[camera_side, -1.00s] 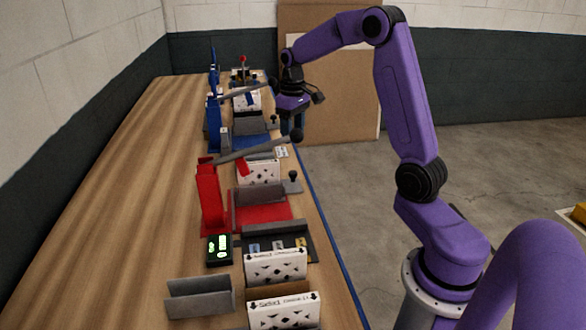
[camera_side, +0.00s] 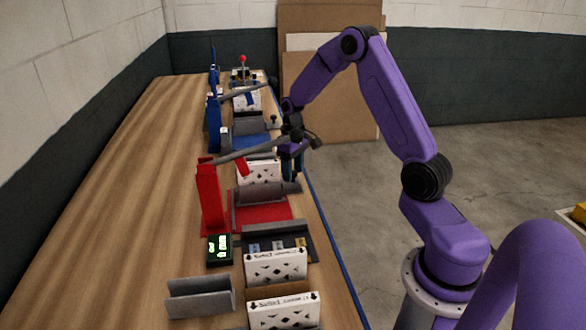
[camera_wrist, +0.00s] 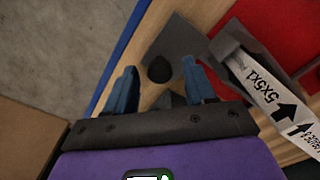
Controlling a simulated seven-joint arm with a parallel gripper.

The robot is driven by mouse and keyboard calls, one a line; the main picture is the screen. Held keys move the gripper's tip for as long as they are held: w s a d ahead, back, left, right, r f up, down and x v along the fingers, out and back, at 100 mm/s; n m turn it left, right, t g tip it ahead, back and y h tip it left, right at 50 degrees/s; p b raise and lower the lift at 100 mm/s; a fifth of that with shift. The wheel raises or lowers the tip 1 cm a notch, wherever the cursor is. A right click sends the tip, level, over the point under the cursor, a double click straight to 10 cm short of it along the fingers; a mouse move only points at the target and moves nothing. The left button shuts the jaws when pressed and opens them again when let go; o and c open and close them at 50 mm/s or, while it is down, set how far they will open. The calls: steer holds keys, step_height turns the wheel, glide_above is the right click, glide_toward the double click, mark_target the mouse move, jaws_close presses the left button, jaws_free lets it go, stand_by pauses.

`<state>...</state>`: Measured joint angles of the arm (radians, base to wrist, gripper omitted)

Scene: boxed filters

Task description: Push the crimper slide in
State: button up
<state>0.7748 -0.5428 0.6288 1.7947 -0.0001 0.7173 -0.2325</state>
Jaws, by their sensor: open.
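The red crimper (camera_side: 209,198) has a red base (camera_side: 266,212), an upright post and a long grey lever (camera_side: 245,151) tipped by a dark ball. Its grey slide plate (camera_wrist: 181,42) carries a black knob (camera_wrist: 159,69) at the table's edge side. In the side view the slide is partly hidden by my gripper (camera_side: 293,173). My gripper is open, pointing down; in the wrist view its blue fingers (camera_wrist: 161,84) stand either side of the knob with gaps. A white filter box (camera_side: 259,172) stands at the crimper, beside a grey holder (camera_wrist: 231,45).
A similar blue station (camera_side: 213,125) stands farther back. Nearer are a small green-lit display (camera_side: 219,250), a black labelled tray (camera_side: 308,244), white boxes (camera_side: 276,266) and an empty grey holder (camera_side: 199,297). The table's left side is clear.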

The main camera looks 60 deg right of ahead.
jaws_close()
steer(key=shift+s+a, duration=3.15)
steer(key=shift+a, duration=0.05)
steer(key=shift+c, duration=0.6)
jaws_free()
steer(key=shift+s+a, duration=0.1)
steer(key=shift+o, duration=0.6)
steer(key=shift+d, duration=0.2)
